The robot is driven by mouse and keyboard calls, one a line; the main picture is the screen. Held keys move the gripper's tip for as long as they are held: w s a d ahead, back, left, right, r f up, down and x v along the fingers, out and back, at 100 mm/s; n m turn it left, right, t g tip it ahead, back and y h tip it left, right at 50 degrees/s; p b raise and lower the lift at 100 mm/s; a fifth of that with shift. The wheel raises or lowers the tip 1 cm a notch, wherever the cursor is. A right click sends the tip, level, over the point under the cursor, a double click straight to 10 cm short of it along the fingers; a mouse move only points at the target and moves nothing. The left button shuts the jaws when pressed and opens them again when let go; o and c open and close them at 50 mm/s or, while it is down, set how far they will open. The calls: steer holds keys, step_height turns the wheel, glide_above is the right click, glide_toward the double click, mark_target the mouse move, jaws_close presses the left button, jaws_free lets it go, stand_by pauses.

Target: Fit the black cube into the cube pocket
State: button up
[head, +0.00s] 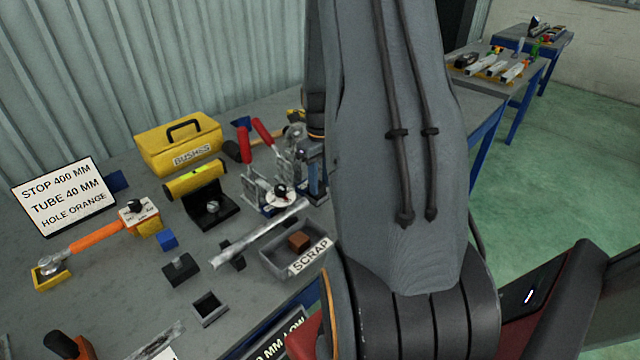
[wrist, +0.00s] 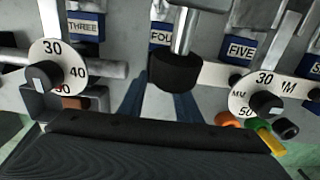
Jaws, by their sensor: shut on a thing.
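A dark block with a short upright stub (head: 180,268) stands on the bench in the head view. I cannot tell if it is the black cube. A small dark open-topped square holder (head: 208,308), likely the cube pocket, sits near the bench's front edge; no cube shows in it. My gripper (wrist: 157,98) shows two blue fingers beyond its dark ribbed body in the wrist view. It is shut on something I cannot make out. A black round-edged piece on a metal rod (wrist: 175,72) overlaps the fingertips. My arm hides the gripper in the head view.
A grey SCRAP tray (head: 280,262) holding a brown block stands right of the pocket. Red-handled clamps (head: 263,135) stand beyond it. A metal bar (head: 260,235), a blue cube (head: 167,240) and a yellow BUSHES box (head: 180,145) are nearby. Dials (wrist: 55,68) flank the fingers.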

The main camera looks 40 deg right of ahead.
steer(key=shift+f, duration=0.75)
steer(key=shift+f, duration=0.1)
steer(key=o, duration=1.1)
steer(key=shift+c, duration=0.2)
